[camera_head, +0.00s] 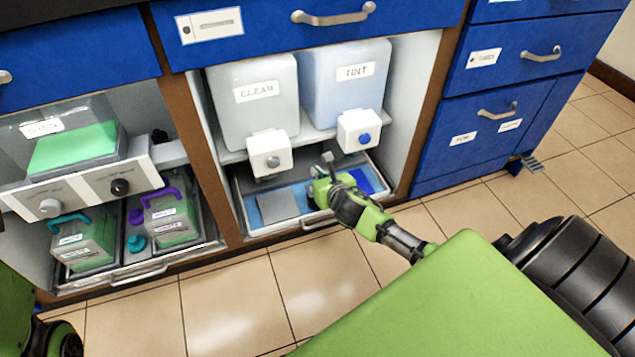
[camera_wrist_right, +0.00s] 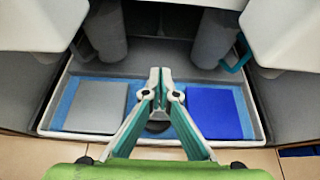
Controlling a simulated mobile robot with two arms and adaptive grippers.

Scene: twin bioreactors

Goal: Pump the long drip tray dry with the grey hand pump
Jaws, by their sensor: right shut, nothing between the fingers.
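The long drip tray (camera_head: 248,219) lies low in the middle cabinet bay, under two tanks. The wrist view also shows the tray's front rim (camera_wrist_right: 75,135). Light blue shows on its floor around a grey square (camera_wrist_right: 95,107) and a darker blue square (camera_wrist_right: 215,113). My right gripper (camera_head: 325,182) reaches over the tray between the squares; its fingers (camera_wrist_right: 160,75) are shut and empty. A dark rounded thing shows behind the fingers in the wrist view; I cannot tell what it is. I cannot clearly make out the grey hand pump.
The CLEAR tank (camera_head: 255,105) and the TINT tank (camera_head: 345,85) stand above, with white tap blocks (camera_head: 269,153) overhanging the tray. Jugs with teal (camera_head: 85,243) and purple handles (camera_head: 172,220) stand in the left bay. The tiled floor (camera_head: 240,300) in front is clear.

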